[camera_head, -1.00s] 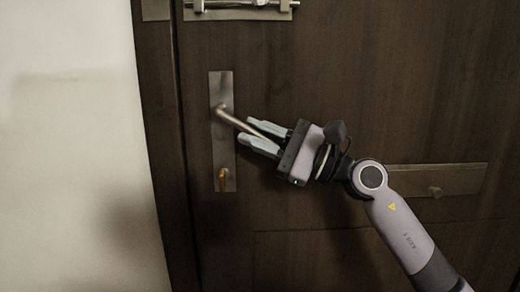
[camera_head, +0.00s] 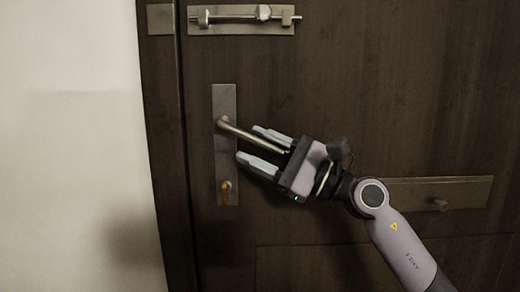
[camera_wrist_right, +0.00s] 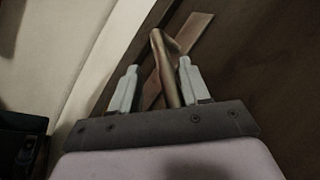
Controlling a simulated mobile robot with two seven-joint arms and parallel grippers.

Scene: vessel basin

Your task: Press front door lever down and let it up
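The front door lever (camera_head: 240,131) is a metal bar on a tall narrow plate (camera_head: 226,98) at the left of the dark door. It slopes down to the right. My right gripper (camera_head: 247,142) is open, with one finger above and one below the lever's free part. In the right wrist view the lever (camera_wrist_right: 168,80) runs between the two spread fingers (camera_wrist_right: 157,72), nearer the right one. I cannot tell whether a finger touches it. My left gripper is not in view.
A keyhole fitting (camera_head: 226,188) sits low on the plate. A pale wall (camera_head: 70,150) lies left of the door frame.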

